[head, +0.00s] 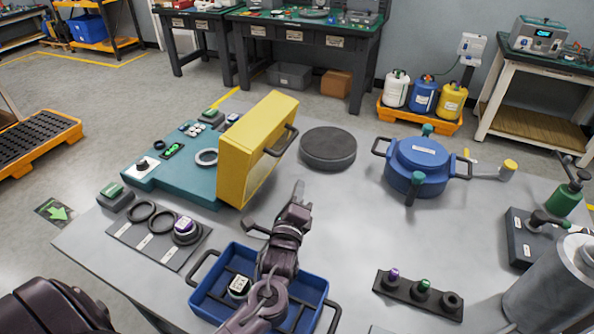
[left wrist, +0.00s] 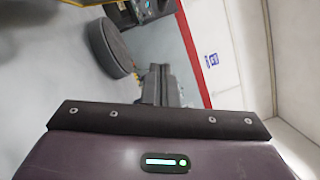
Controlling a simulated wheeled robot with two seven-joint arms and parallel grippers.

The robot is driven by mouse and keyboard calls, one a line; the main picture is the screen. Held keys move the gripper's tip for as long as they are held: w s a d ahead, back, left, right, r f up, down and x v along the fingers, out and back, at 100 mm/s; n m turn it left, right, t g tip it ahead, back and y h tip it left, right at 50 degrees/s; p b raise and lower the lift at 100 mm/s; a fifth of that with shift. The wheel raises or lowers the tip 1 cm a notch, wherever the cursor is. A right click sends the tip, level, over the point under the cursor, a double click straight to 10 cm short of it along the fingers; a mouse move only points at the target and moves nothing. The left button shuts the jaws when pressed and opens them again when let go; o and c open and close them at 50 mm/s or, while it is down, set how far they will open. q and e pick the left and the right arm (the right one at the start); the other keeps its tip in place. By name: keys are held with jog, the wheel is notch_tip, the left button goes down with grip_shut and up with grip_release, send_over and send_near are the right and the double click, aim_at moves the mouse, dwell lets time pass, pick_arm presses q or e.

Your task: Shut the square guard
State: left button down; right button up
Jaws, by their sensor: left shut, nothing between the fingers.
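The square guard (head: 246,152) is a yellow box-like cover standing raised on edge at the right side of a teal machine base (head: 175,172). Its dark bar handle (head: 281,142) is on the face turned right. My left gripper (head: 298,188) is shut and empty, in front of and right of the guard's lower edge, apart from the handle. In the left wrist view its fingers (left wrist: 160,84) are together with nothing between them. My right gripper is not in view.
A dark round disc (head: 328,147) lies behind my left gripper. A blue lidded pot (head: 417,165) stands to the right. A blue tray (head: 213,285) is under my left arm. A ring mat (head: 122,233) lies at left, and a small black rack (head: 390,290) at right front.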

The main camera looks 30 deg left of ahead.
pick_arm(q)
jog(key=w+a+r+p, duration=0.2)
jog(key=w+a+p, duration=0.1)
jog(key=w+a, duration=0.3)
jog(key=shift+w+r, duration=0.35)
jog(key=shift+w, duration=0.6)
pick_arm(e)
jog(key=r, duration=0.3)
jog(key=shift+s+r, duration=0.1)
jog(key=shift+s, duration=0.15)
